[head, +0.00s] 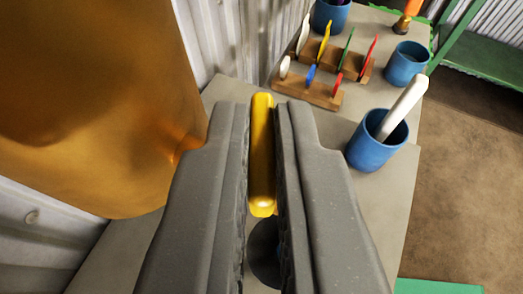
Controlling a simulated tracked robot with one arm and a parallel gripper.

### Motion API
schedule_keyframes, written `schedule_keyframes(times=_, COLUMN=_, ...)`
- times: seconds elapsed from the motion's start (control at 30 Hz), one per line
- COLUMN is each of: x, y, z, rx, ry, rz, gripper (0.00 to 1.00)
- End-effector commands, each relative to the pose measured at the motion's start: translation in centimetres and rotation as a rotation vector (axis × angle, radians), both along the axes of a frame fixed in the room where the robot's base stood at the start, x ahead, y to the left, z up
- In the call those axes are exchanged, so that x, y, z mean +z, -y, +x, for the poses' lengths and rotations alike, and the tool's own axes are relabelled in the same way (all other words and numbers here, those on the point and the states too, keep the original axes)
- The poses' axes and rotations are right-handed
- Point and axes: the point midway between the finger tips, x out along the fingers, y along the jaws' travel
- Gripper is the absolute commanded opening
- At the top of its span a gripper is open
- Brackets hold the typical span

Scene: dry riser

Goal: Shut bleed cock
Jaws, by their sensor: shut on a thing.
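My gripper (262,125) is in the middle of the head view, its two grey fingers closed on a yellow bar-shaped handle (262,160). The handle appears to be the lever of the bleed cock. It lies lengthwise between the fingers, with its far end just past the fingertips. A dark round part (265,250) shows below the handle between the fingers. The fingers hide the rest of the cock. A large orange-gold rounded body (90,100) fills the upper left, close to the left finger.
A grey bench top (395,200) lies beyond and right of my gripper. On it stand a blue cup with a white rod (372,150), another blue cup (406,64) and wooden racks (310,90) with coloured discs. A corrugated wall (235,35) stands behind. Brown floor (475,170) is clear at right.

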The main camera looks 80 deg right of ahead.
Motion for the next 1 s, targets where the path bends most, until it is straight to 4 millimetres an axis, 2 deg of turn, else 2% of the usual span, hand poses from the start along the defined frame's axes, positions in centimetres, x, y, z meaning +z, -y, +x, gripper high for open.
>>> schedule_keyframes(times=0.5, x=-0.09, y=-0.08, z=0.44, rx=-0.217, ry=0.001, rz=-0.002, gripper=0.0)
schedule_keyframes(times=1.0, x=0.09, y=0.0, z=0.55, rx=-0.308, ry=0.004, rz=0.0, gripper=0.0)
